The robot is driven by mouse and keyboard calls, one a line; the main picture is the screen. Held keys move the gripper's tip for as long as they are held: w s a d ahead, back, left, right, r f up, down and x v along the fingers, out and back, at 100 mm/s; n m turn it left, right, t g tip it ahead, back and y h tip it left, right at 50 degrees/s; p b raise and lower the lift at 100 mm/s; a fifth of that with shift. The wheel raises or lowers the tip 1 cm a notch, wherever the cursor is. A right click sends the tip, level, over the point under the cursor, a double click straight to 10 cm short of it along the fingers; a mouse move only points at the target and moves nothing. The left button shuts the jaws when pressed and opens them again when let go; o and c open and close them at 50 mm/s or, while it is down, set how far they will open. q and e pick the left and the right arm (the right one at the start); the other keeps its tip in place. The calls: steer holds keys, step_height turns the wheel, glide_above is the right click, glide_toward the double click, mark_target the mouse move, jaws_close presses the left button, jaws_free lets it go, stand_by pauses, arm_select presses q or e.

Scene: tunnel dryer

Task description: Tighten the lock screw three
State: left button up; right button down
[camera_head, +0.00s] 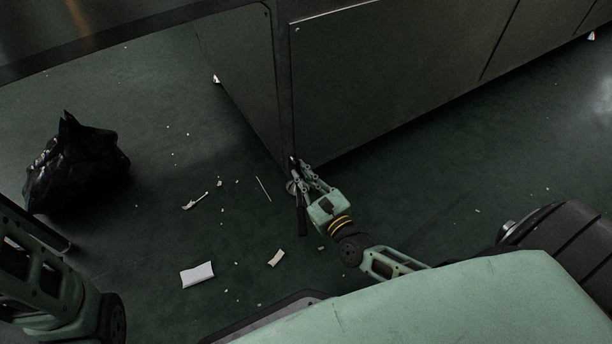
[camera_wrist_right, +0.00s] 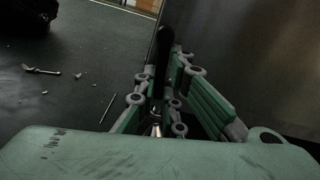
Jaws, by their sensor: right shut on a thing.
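My right gripper (camera_head: 298,165) is at the bottom corner of the dark machine housing (camera_head: 390,75), low over the floor. In the head view a dark bar (camera_head: 302,218) hangs beside the gripper. The fingers hide much of the screw, and no number shows on it. My left arm is at the lower left; its gripper is not in view.
A black garbage bag (camera_head: 75,165) sits on the green floor at the left. A white sheet (camera_head: 197,275), a wrench-like piece (camera_head: 195,201), a thin rod (camera_head: 263,189) and several scraps lie scattered. The housing wall closes off the far side. The floor at right is mostly clear.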

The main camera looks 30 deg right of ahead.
steer(key=shift+a+f+m+b, duration=0.15)
steer(key=shift+a+m+b, duration=0.3)
steer(key=shift+m, duration=0.55)
steer(key=c, duration=1.8)
jaws_free()
steer(key=shift+c, duration=0.2)
steer(key=shift+s, duration=0.15)
steer(key=s, duration=1.1)
steer(key=shift+s+d, duration=0.4)
steer(key=shift+d, duration=0.05)
